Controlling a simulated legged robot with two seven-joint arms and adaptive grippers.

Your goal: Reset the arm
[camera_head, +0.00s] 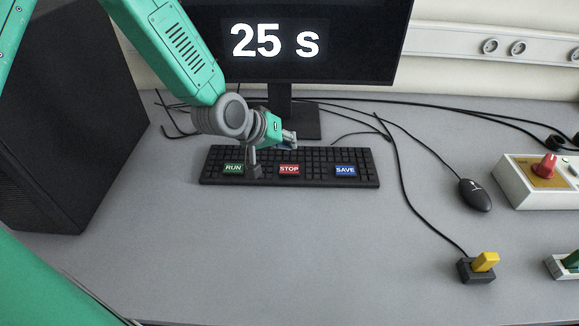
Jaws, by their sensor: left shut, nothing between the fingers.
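My left arm comes in from the top left, and its gripper (254,170) is over the keyboard (330,153), near the gap between the green RUN label (233,169) and the red STOP label (289,170). The gripper is shut and empty. I cannot tell whether its tip touches the keys. A blue SAVE label (345,170) is further right on the keyboard. The monitor (350,40) behind shows "25 s". My right gripper is not in view.
A black computer case (60,120) stands at the left. A mouse (475,195), a dark block with a yellow piece (484,262) and a box with a red knob (545,167) are at the right. Cables cross the table (300,250); its front middle is clear.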

